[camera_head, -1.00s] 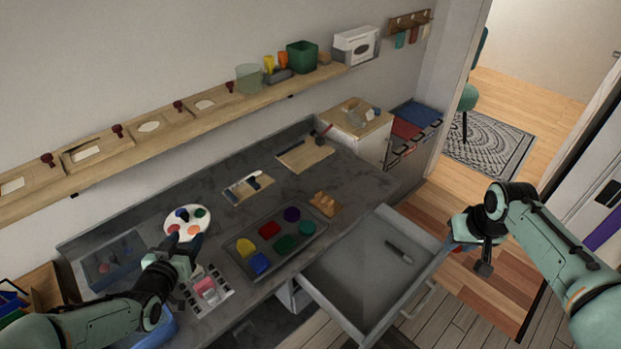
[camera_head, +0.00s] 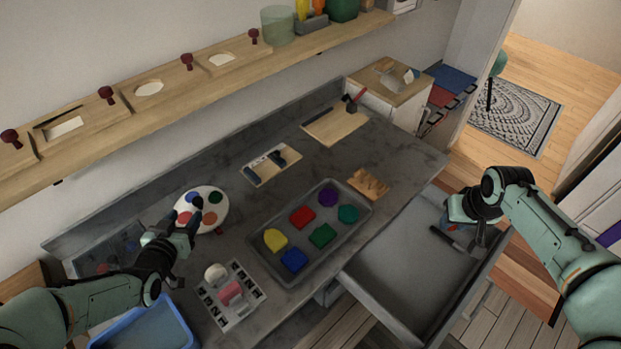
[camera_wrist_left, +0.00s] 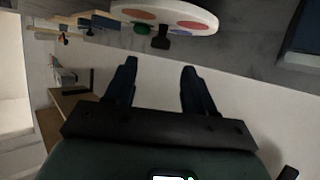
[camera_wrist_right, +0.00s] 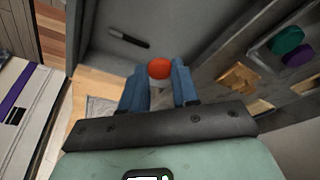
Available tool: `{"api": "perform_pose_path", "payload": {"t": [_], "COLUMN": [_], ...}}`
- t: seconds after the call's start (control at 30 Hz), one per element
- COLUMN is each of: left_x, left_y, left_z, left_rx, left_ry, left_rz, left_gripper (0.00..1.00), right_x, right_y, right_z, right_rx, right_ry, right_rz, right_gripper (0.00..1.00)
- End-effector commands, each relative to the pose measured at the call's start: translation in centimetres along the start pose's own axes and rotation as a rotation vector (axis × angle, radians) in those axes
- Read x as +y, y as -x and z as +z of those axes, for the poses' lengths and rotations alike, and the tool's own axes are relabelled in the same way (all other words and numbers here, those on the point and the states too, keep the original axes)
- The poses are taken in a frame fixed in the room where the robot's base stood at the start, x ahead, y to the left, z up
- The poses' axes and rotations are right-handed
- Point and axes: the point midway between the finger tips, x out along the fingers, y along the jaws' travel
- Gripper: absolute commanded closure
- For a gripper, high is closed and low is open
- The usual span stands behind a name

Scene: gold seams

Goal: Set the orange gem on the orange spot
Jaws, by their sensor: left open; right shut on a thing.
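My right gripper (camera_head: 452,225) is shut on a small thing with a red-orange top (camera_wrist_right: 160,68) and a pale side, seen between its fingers. I cannot tell for sure that it is the orange gem. That gripper is over the right side of the open drawer (camera_head: 400,258). A white round palette (camera_head: 220,213) with coloured spots lies at the left of the counter. Two of its spots are orange-red, and I cannot tell which is the orange spot. My left gripper (camera_head: 194,226) is open and empty at the palette's near edge, partly covering it. The palette also shows in the left wrist view (camera_wrist_left: 165,17).
A grey tray (camera_head: 283,225) of several coloured pieces stands mid-counter. A white rack with a pink block (camera_head: 230,293) and a blue bin (camera_head: 150,325) are near the front left. A wooden holder (camera_head: 368,184) and boards (camera_head: 335,124) lie behind. Bare counter lies between palette and tray.

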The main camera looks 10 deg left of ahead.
Motion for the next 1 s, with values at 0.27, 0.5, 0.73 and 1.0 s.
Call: {"api": "perform_pose_path", "payload": {"t": [0.27, 0.5, 0.73, 1.0], "left_x": [0.1, 0.0, 0.0, 0.0], "left_y": [-3.1, -6.5, -7.5, -7.5], "left_z": [0.2, 0.1, 0.1, 0.1], "left_rx": [-0.003, 0.000, 0.001, 0.000], "left_ry": [-0.002, -0.002, -0.001, -0.001], "left_rz": [0.002, 0.001, 0.000, 0.000], "left_gripper": [0.46, 0.46, 0.46, 0.72], "right_x": [0.0, 0.0, 0.0, 0.0], "right_y": [-0.1, 0.0, 0.0, 0.0], "right_z": [0.0, 0.0, 0.0, 0.0], "right_rx": [0.001, 0.001, 0.001, 0.001], "right_ry": [0.000, 0.001, 0.001, 0.001], "right_rz": [0.000, 0.000, 0.000, 0.000], "right_gripper": [0.99, 0.99, 0.99, 0.98]}}
